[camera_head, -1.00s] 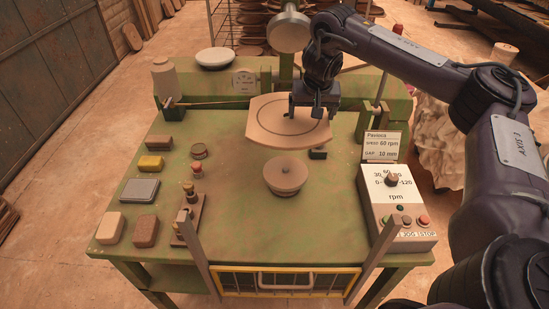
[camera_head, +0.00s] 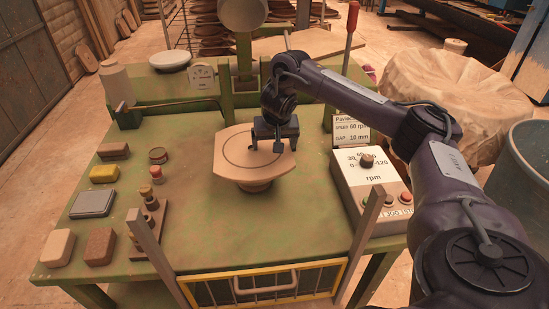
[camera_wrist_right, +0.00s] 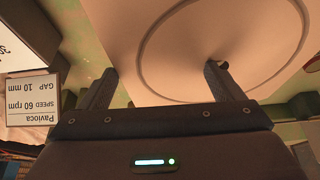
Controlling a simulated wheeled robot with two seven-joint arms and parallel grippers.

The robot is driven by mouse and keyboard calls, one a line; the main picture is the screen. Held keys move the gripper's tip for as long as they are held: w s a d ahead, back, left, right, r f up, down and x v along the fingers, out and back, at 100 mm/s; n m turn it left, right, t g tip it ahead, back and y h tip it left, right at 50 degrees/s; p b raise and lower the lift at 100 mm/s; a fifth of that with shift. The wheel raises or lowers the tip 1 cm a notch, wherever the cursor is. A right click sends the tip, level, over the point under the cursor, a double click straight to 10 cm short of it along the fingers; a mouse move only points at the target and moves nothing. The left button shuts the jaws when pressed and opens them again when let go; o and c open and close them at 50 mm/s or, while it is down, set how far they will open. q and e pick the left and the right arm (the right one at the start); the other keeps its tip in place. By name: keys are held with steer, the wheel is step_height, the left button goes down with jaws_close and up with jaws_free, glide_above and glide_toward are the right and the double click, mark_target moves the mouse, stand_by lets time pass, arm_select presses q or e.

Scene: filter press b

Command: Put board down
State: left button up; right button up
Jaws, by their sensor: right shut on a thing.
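The board (camera_head: 234,164) is a pale wooden piece with rounded ends, straight sides and a circle drawn on it. My right gripper (camera_head: 278,147) is shut on its right back part. The board looks about level and sits directly above the round pedestal (camera_head: 256,187), covering most of it. I cannot tell whether they touch. In the right wrist view the board (camera_wrist_right: 190,45) fills the upper middle, with the two fingers of my right gripper (camera_wrist_right: 160,88) at its edge. My left gripper is not in view.
A control box (camera_head: 368,185) with a dial and buttons stands to the right. A yellow-framed guard (camera_head: 262,285) stands at the front edge between two posts. Several blocks and pads (camera_head: 93,203) lie at the left.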

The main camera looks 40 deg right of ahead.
mark_target(276, 157)
step_height(276, 157, down, 3)
steer(key=shift+w+f, duration=0.1)
steer(key=shift+f, duration=0.3)
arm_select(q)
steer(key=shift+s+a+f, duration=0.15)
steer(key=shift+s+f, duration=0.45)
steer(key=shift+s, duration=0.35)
arm_select(e)
steer(key=shift+f, duration=0.3)
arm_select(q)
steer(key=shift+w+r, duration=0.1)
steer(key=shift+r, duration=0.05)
arm_select(e)
steer(key=shift+s+f, duration=0.2)
steer(key=shift+a, duration=0.1)
steer(key=o, duration=1)
steer(key=shift+f, duration=0.1)
steer(key=shift+o, duration=0.2)
steer(key=shift+s, duration=0.15)
